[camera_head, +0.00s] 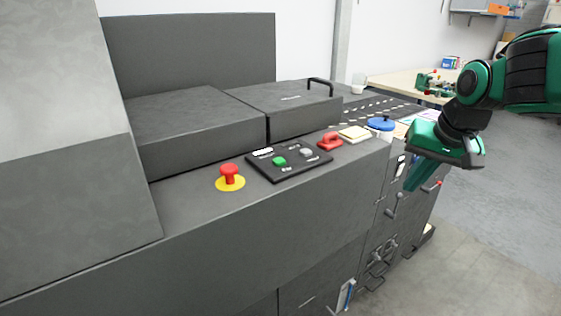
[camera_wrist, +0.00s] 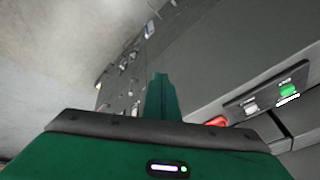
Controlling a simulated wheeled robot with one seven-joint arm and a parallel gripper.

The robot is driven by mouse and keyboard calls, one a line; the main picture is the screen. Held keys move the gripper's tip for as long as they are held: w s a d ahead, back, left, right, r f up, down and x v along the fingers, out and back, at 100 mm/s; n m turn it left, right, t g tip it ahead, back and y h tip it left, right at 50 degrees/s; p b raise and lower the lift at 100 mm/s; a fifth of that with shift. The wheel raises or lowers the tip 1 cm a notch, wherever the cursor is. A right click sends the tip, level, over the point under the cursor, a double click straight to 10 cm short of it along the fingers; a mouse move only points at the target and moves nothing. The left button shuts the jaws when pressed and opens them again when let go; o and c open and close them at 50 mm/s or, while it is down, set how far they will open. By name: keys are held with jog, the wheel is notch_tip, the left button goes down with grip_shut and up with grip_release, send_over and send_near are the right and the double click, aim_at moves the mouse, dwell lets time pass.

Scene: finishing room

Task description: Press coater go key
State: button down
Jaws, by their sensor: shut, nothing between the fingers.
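The coater (camera_head: 270,215) is a long dark grey machine. A black key panel (camera_head: 289,168) lies on its top ledge. A green key (camera_head: 279,161), likely the go key, sits on the panel's left half, with a grey key (camera_head: 306,153) to its right. In the wrist view the green key (camera_wrist: 289,90) is at the right edge and the grey key (camera_wrist: 252,107) is nearer the middle. My gripper (camera_head: 411,182) is shut and empty, pointing down beyond the machine's right end, well apart from the panel. Its shut fingers also show in the wrist view (camera_wrist: 160,92).
A red mushroom button (camera_head: 229,174) on a yellow disc stands left of the panel. A red object (camera_head: 330,140), a pale pad (camera_head: 354,133) and a blue round lid (camera_head: 380,123) lie to its right. A raised cover with a black handle (camera_head: 320,82) rises behind. Open floor (camera_head: 500,220) is at right.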

jog(key=w+a+r+n+t+y, duration=0.1)
jog(key=w+a+r, duration=0.25)
jog(key=a, duration=0.35)
jog(key=w+a+r+t+y, duration=0.1)
jog(key=w+a+r, duration=0.1)
jog(key=w+a, duration=0.35)
notch_tip(320, 180, up, 6)
jog(key=n+y, duration=0.2)
jog(key=y, duration=0.1)
send_over(282, 162)
jog(key=shift+w+t, duration=0.1)
jog(key=shift+t, duration=0.2)
notch_tip(282, 162, down, 8)
jog(key=shift+d+f, duration=0.1)
jog(key=shift+f, duration=0.35)
jog(key=shift+f, duration=0.1)
dwell(0.5)
jog(key=shift+f, duration=0.25)
